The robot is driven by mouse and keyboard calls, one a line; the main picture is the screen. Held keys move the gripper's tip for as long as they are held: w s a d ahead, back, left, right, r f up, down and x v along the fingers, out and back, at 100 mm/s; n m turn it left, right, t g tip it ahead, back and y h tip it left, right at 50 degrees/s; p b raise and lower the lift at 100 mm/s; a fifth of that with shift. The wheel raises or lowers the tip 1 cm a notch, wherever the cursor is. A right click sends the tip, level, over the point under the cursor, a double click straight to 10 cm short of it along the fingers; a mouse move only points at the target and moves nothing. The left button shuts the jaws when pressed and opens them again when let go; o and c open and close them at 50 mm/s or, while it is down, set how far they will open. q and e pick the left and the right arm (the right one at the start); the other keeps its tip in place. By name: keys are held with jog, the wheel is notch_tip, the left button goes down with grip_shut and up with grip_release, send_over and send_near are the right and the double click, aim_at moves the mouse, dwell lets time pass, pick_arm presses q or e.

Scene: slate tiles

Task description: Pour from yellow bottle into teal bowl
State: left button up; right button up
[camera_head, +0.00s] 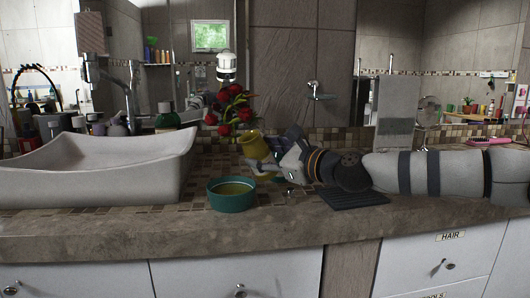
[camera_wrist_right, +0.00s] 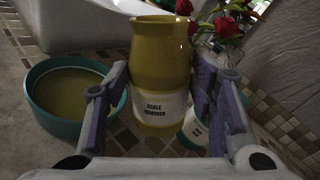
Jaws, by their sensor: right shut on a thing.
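The yellow bottle (camera_head: 252,146) is held above the counter, leaning a little to the left in the head view. Its white label reads "SCALE REMOVER" in the right wrist view (camera_wrist_right: 160,60). My right gripper (camera_head: 268,165) is shut on it, with a finger on each side in the wrist view (camera_wrist_right: 163,85). The teal bowl (camera_head: 231,203) stands upright on the counter, below and just left of the bottle. It also shows left of the bottle in the wrist view (camera_wrist_right: 62,126), with a yellowish-brown surface inside. No stream is visible. My left gripper is not in view.
A white sink (camera_head: 95,170) fills the counter's left side, close to the bowl. Red flowers (camera_head: 235,108) stand behind the bottle. A white and teal container (camera_wrist_right: 192,128) is behind the right finger. A dark ribbed mat (camera_head: 348,198) lies below my right arm.

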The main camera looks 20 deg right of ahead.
jog(key=shift+f+n, duration=0.3)
jog(key=shift+f, duration=0.2)
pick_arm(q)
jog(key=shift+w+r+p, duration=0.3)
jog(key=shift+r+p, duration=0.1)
pick_arm(e)
jog(key=shift+d+f+n, duration=0.2)
jog(key=shift+f+n, duration=0.25)
jog(key=shift+n, duration=0.35)
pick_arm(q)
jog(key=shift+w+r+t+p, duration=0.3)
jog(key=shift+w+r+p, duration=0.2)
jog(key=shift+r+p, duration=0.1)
pick_arm(e)
jog(key=shift+f+n+h, duration=0.2)
jog(key=shift+n+h, duration=0.1)
jog(key=shift+n, duration=0.5)
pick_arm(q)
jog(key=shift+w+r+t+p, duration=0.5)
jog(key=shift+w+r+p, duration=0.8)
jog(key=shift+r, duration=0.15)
pick_arm(e)
jog(key=shift+n+h, duration=0.4)
jog(key=shift+n, duration=1.2)
